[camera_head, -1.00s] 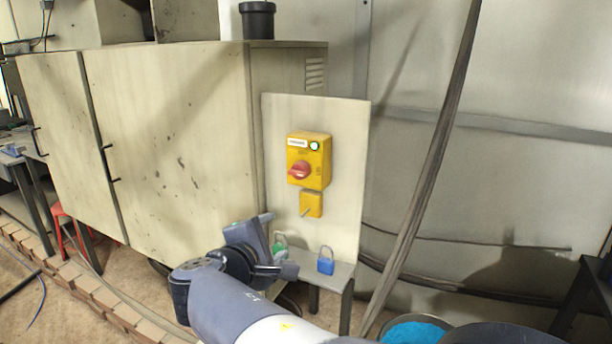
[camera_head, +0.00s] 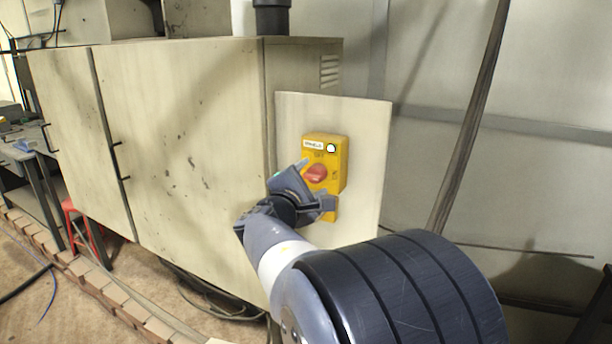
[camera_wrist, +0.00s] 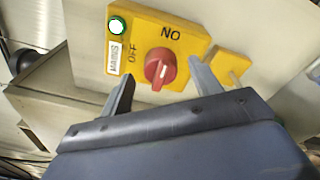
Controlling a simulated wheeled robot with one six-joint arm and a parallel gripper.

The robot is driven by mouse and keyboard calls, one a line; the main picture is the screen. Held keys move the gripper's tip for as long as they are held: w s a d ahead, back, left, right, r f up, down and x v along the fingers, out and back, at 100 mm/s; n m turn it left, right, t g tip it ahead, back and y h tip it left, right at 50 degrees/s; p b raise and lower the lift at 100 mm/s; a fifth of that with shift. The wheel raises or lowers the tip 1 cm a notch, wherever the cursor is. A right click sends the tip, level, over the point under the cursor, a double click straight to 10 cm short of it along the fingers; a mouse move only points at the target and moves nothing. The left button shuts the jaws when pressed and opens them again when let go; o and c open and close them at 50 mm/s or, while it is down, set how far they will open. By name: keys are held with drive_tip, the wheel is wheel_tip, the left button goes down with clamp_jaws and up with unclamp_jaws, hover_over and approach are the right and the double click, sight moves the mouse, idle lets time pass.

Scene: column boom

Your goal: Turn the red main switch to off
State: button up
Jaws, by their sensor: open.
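The red main switch (camera_head: 316,173) is a rotary knob on a yellow box (camera_head: 340,160), fixed to a pale upright panel (camera_head: 362,180). In the wrist view the red knob (camera_wrist: 160,68) shows whole. Its raised grip and white mark line up with the "ON" lettering, which appears upside down; "OFF" is on the side toward the round lamp (camera_wrist: 117,26). My gripper (camera_wrist: 160,73) is open and empty, one finger on each side of the knob in the picture; I cannot tell whether they touch it. In the head view my gripper (camera_head: 316,184) partly covers the box's lower left.
A small yellow box (camera_wrist: 230,66) with a protruding stem sits beside the switch box. A large cream cabinet (camera_head: 190,140) stands left of the panel. A slanting dark pole (camera_head: 470,110) stands to the right. My arm hides the area below the panel.

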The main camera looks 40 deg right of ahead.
drive_tip(key=shift+x, duration=0.8)
drive_tip(key=shift+c, duration=0.3)
drive_tip(key=c, duration=0.9)
